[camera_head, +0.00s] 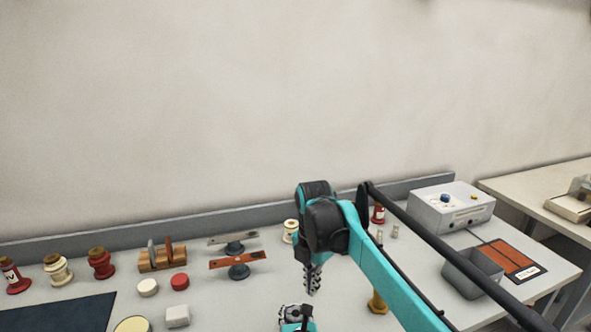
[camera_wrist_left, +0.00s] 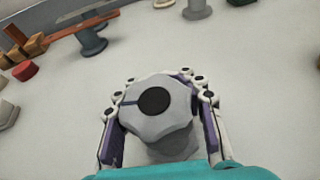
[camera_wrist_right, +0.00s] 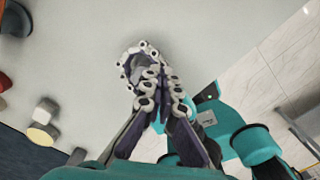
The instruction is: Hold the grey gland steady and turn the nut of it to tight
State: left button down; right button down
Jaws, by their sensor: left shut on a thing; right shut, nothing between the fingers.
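The grey gland (camera_wrist_left: 160,105), with a lobed nut and a dark round centre, sits between the fingers of my left gripper (camera_wrist_left: 160,95) in the left wrist view. The left gripper is shut on its sides. In the head view the left gripper (camera_head: 294,314) is at the bottom edge, partly cut off. My right gripper (camera_head: 312,285) hangs fingers down just above it, at the end of the teal arm. In the right wrist view the right gripper (camera_wrist_right: 148,75) is shut and empty. A grey patch shows by its fingertips; I cannot tell whether they touch the gland.
A grey control box (camera_head: 450,208), an open grey bin (camera_head: 472,272) and an orange panel (camera_head: 510,258) are at right. Red and cream spools (camera_head: 58,270), a wooden rack (camera_head: 162,256) and an orange bar on a stand (camera_head: 238,262) line the left. A yellow part (camera_head: 378,303) stands behind my arm.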

aim_at(296, 317)
notch_tip(296, 317, down, 6)
jog(key=w+a, duration=0.1)
jog(key=a, duration=0.1)
jog(key=shift+w+a, duration=0.35)
jog(key=shift+a, duration=0.05)
dwell(0.4)
jog(key=shift+s+a, duration=0.35)
jog(key=shift+s, duration=0.3)
dwell(0.9)
jog(key=shift+s+d, duration=0.1)
jog(key=shift+d, duration=0.2)
jog(key=shift+s+d, duration=0.3)
jog(key=shift+d, duration=0.15)
jog(key=shift+s+d, duration=0.25)
jog(key=shift+s, duration=0.05)
jog(key=shift+s, duration=0.1)
dwell(0.3)
